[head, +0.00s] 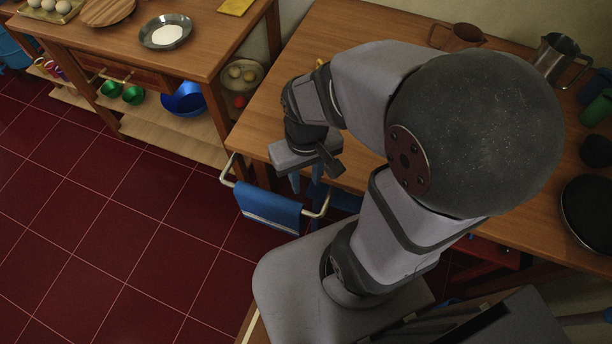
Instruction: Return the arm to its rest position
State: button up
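My arm is folded over the front part of the wooden table (262,118), with its large dark elbow joint in the right middle of the head view. My gripper (308,182) points down near the table's front edge, above and beside the blue towel (270,206) on its rail. Its fingers show only in part, dark and small against the towel and the table's shadow. I see nothing held between them, but I cannot tell how far apart they are.
A copper jug (457,37) and a steel pitcher (556,58) stand at the table's back. A dark pan (590,212) lies at the right. A second wooden table (120,40) at upper left holds a metal plate (166,31). The red tiled floor (110,230) is clear.

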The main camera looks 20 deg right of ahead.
notch_tip(320, 180, up, 12)
jog(key=p, duration=1.1)
jog(key=shift+f+p, duration=0.2)
jog(key=shift+p, duration=0.15)
jog(key=shift+o, duration=0.5)
jog(key=shift+f, duration=0.1)
